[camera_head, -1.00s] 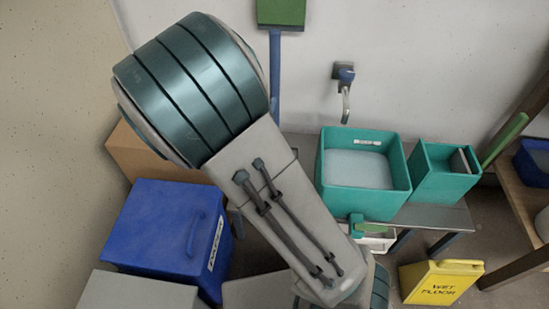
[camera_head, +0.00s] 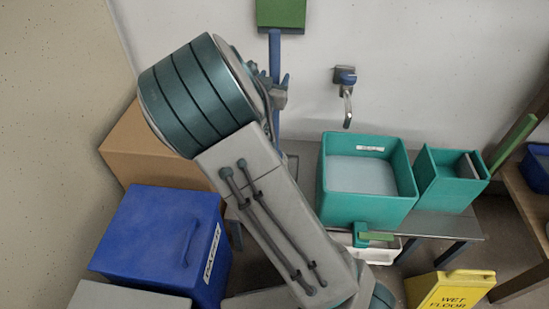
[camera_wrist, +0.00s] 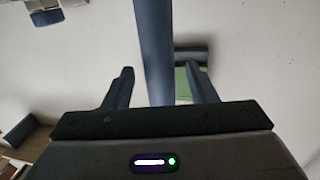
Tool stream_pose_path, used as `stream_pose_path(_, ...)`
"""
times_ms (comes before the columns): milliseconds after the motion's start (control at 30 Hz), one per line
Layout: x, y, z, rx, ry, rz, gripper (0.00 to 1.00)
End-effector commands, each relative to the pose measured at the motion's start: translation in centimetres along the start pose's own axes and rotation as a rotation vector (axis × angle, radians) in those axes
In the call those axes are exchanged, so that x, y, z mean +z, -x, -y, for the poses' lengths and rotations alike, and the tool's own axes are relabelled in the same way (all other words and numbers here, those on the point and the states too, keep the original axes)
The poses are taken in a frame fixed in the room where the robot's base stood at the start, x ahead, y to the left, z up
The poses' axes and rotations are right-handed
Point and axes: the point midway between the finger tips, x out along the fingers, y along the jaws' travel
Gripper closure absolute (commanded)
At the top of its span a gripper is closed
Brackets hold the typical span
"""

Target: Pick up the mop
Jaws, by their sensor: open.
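The mop has a blue pole (camera_head: 274,50) and a green head (camera_head: 281,13) at its top, upright against the wall. My gripper (camera_head: 277,82) is at the pole, below the green head. In the wrist view my gripper (camera_wrist: 158,72) is open, with a finger on each side of the blue pole (camera_wrist: 154,40). A gap shows between the pole and the left finger. Part of the green head (camera_wrist: 182,84) shows behind the right finger. My arm hides the lower pole in the head view.
Teal buckets (camera_head: 365,210) (camera_head: 450,195) stand on a low bench (camera_head: 450,228). A blue box (camera_head: 150,230) and a cardboard box (camera_head: 125,150) are at left. A yellow wet-floor sign (camera_head: 450,290) stands at lower right.

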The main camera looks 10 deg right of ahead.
Motion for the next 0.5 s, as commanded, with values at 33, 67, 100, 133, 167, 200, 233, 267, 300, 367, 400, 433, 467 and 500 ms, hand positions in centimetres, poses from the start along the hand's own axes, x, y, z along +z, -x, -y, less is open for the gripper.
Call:
stream_pose_path(33, 0.20, -0.65, -0.01, 0.001, 0.000, -0.001, 0.48)
stream_pose_path(67, 0.17, -0.91, -0.02, 0.001, 0.000, -0.001, 0.48)
stream_pose_path(100, 0.13, -1.14, -0.01, 0.001, 0.000, 0.000, 0.48)
stream_pose_path(133, 0.09, -1.26, 0.01, 0.000, 0.000, 0.000, 0.48)
stream_pose_path(167, 0.05, -1.33, 0.03, 0.000, 0.000, 0.001, 0.48)
stream_pose_path(200, 0.01, -1.36, 0.04, -0.001, 0.000, 0.001, 0.48)
stream_pose_path(233, -0.01, -1.36, 0.05, -0.001, 0.000, 0.001, 0.48)
stream_pose_path(267, -0.02, -1.35, 0.05, -0.001, 0.000, 0.001, 0.48)
stream_pose_path(300, -0.03, -1.34, 0.05, -0.001, 0.000, 0.001, 0.48)
stream_pose_path(367, -0.02, -1.33, 0.04, -0.001, 0.000, 0.001, 0.48)
stream_pose_path(400, -0.02, -1.32, 0.04, -0.001, 0.000, 0.001, 0.59)
stream_pose_path(433, -0.02, -1.32, 0.04, -0.001, 0.000, 0.001, 0.68)
stream_pose_path(467, -0.02, -1.32, 0.04, -0.001, 0.000, 0.001, 0.76)
stream_pose_path(500, -0.02, -1.31, 0.04, -0.001, 0.000, 0.001, 0.87)
